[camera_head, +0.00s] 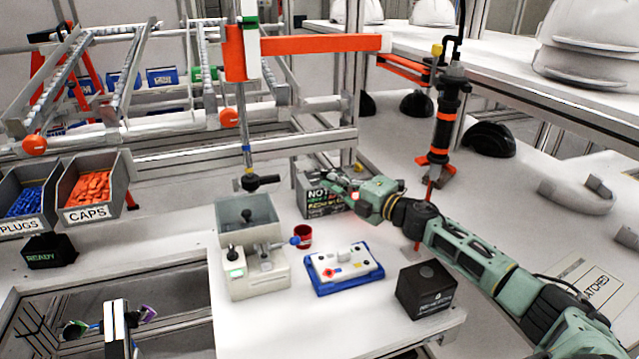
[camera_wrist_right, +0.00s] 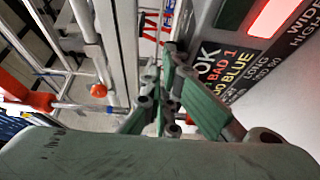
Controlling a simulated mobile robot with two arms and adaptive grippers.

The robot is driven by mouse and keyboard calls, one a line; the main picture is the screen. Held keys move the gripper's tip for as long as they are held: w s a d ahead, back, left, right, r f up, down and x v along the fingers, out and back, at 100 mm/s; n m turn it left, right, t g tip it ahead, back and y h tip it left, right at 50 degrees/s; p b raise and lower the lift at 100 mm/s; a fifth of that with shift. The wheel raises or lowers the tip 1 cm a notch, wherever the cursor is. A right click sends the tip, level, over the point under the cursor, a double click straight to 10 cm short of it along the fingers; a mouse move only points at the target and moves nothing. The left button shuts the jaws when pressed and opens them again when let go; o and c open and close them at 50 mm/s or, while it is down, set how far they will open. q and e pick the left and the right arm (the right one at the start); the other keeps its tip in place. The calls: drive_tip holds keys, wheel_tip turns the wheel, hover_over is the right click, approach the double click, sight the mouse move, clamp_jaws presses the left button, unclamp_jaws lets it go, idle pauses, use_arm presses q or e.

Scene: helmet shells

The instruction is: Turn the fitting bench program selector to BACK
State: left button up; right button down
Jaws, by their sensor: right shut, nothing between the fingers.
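No dial marked BACK can be read in either view, so I cannot tell which part is the program selector. A pale bench unit (camera_head: 258,278) with black-knobbed levers and a small green-lit panel stands at the middle of the bench. My right gripper (camera_head: 335,183) is shut and empty, over or beside a grey display box (camera_head: 311,203) with lettering, partly hidden behind it; I cannot tell whether they touch. In the right wrist view the shut fingers (camera_wrist_right: 168,75) are beside this box (camera_wrist_right: 213,45), whose text includes "OK", "BAD 1" and "NO BLUE". My left gripper does not show.
An orange-banded vertical tool (camera_head: 446,118) stands beside my right arm. Bins of plugs and caps (camera_head: 116,194) are at left.

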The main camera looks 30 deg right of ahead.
drive_tip(key=shift+d, duration=0.2)
drive_tip(key=v, duration=0.6)
drive_tip(key=shift+s+f, duration=0.3)
drive_tip(key=shift+s, duration=0.1)
